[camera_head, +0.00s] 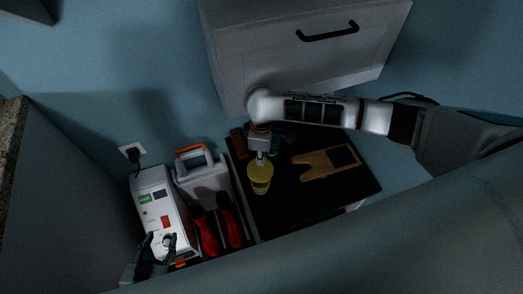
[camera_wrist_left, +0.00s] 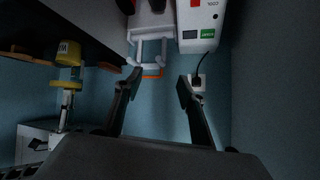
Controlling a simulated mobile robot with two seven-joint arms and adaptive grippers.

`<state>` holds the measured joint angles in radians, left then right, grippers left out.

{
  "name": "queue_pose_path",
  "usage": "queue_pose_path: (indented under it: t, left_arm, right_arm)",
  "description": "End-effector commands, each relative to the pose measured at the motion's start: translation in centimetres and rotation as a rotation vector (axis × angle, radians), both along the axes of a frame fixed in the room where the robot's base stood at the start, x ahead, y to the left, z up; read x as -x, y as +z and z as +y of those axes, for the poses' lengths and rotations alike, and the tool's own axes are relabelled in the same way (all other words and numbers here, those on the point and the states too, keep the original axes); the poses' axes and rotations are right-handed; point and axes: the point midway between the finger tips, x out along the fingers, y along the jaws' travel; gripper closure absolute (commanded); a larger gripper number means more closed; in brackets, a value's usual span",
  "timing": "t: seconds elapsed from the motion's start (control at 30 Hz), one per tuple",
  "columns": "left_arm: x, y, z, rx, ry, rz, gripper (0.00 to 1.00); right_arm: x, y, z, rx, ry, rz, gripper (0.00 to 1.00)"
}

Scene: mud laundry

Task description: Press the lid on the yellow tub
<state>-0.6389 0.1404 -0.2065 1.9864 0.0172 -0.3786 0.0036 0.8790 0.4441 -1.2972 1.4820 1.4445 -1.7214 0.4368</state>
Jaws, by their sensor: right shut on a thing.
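The yellow tub (camera_head: 260,185) stands on the dark bench top; it also shows inverted in the left wrist view (camera_wrist_left: 69,50), with a dark mark on its side. A yellow lid (camera_wrist_left: 66,84) is between the tub and my right gripper (camera_head: 261,158), which is shut on it and points down over the tub. In the left wrist view the lid looks apart from the tub, with a small gap; from the head view I cannot tell the gap. My left gripper (camera_head: 159,242) is open and empty over the white machine, its two fingers spread in the left wrist view (camera_wrist_left: 158,82).
Red boots (camera_head: 232,222) stand left of the bench. A wooden board (camera_head: 312,167) lies right of the tub. A drawer cabinet (camera_head: 265,65) is behind.

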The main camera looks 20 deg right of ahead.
Motion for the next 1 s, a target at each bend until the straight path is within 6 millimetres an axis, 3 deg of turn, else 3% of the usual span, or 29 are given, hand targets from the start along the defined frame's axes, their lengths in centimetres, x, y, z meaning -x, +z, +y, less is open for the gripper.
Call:
queue_pose_path:
  t: [0.3, 0.63, 0.7, 1.0]
  left_arm:
    - [1.1, -2.5, 0.2, -0.014, -0.005, 0.027, 0.60]
    - [0.3, -4.6, 1.3, -0.050, -0.003, 0.020, 0.60]
    - [-0.4, -3.6, 1.4, -0.054, -0.003, 0.003, 0.60]
    - [-0.3, -3.2, 1.1, -0.049, -0.006, -0.001, 0.60]
  right_arm:
    - [0.2, -1.9, 0.0, 0.000, 0.004, 0.004, 1.00]
    - [0.4, -5.2, -0.1, 0.001, 0.003, 0.012, 1.00]
    - [0.2, -5.0, 0.0, 0.001, 0.002, 0.005, 1.00]
    - [0.0, -5.9, 0.0, 0.000, 0.003, 0.000, 1.00]
